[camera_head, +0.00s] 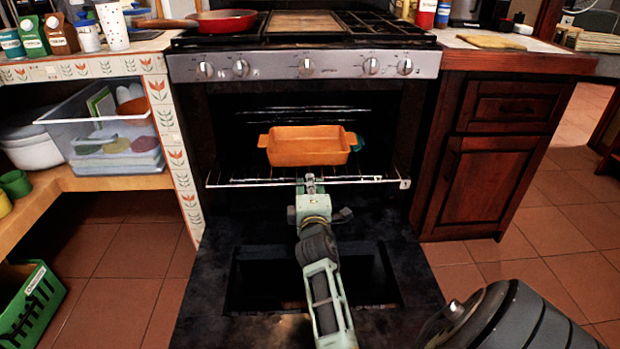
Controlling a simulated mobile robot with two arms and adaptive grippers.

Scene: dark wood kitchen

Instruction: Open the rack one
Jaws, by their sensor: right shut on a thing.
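The oven rack (240,182) is a wire rack with a bright front bar, level inside the open oven. An orange baking dish (308,146) stands on it near the middle. My right gripper (309,181) is at the middle of the rack's front bar and is shut on it; its fingertips are small in view. How far the rack is pulled out of the oven is hard to tell. My left gripper is not in view.
The oven door (200,318) hangs open and low below the rack, with my right arm above it. A wooden cabinet (490,185) stands right of the oven. A tiled post (170,140) and a clear bin (110,148) stand left. A red pan (222,21) is on the stove.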

